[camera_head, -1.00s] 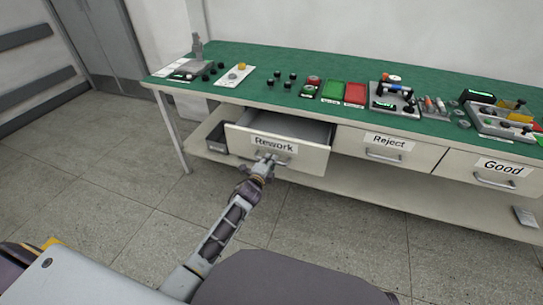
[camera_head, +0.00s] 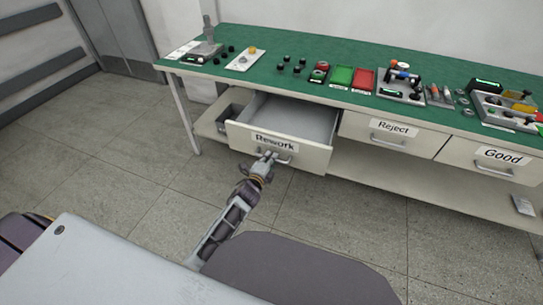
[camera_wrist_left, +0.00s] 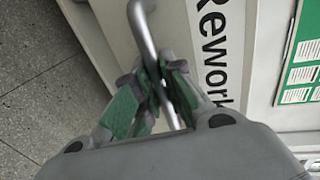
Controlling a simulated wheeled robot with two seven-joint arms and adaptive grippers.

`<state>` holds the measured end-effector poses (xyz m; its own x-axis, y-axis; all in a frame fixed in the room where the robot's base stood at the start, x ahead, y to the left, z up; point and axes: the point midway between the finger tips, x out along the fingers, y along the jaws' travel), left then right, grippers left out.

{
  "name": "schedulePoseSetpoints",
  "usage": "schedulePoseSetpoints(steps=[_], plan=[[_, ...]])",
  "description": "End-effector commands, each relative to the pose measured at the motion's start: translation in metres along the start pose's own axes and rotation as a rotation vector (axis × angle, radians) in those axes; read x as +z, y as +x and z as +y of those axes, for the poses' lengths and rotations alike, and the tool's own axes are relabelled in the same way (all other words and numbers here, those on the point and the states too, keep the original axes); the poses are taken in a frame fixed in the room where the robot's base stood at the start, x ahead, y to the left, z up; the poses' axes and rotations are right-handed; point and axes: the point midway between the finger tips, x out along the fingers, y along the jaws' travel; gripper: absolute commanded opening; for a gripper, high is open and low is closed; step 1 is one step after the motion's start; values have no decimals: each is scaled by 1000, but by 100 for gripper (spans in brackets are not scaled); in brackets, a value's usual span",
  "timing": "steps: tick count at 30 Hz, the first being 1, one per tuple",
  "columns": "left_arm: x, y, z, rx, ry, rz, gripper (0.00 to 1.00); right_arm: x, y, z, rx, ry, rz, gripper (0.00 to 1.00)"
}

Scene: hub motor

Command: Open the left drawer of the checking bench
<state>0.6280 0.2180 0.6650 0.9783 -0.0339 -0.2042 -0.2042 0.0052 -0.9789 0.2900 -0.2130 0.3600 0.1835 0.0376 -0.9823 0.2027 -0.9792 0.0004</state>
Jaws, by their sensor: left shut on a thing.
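The left drawer (camera_head: 277,140), labelled "Rework", is pulled out from the checking bench (camera_head: 178,69), and its inside shows from above. My left gripper (camera_head: 267,158) is at the drawer's handle, low on the drawer front. In the left wrist view my left gripper (camera_wrist_left: 157,98) has its green-padded fingers shut around the metal handle bar (camera_wrist_left: 147,35), beside the "Rework" label (camera_wrist_left: 214,50). My right gripper is not in view.
The "Reject" drawer (camera_head: 380,145) and the "Good" drawer (camera_head: 480,168) to the right are shut. The green bench top carries a green tray (camera_head: 341,76), a red tray (camera_head: 363,80), fixtures and small parts. The floor in front of the bench is clear.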

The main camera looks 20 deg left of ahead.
Motion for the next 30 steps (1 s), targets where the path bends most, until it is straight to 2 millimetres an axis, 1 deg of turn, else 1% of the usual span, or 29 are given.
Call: schedulePoseSetpoints(steps=[6, 17, 18, 22, 30], plan=[[1, -4, 2, 2, 1, -1, 0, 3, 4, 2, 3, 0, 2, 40], [1, -4, 2, 2, 1, -1, 0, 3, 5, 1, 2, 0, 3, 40], [1, -4, 2, 2, 1, -1, 16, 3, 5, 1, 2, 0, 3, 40], [0, -4, 2, 1, 0, -1, 33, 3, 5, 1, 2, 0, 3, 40], [0, -4, 1, 0, 0, 0, 34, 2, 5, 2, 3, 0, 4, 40]])
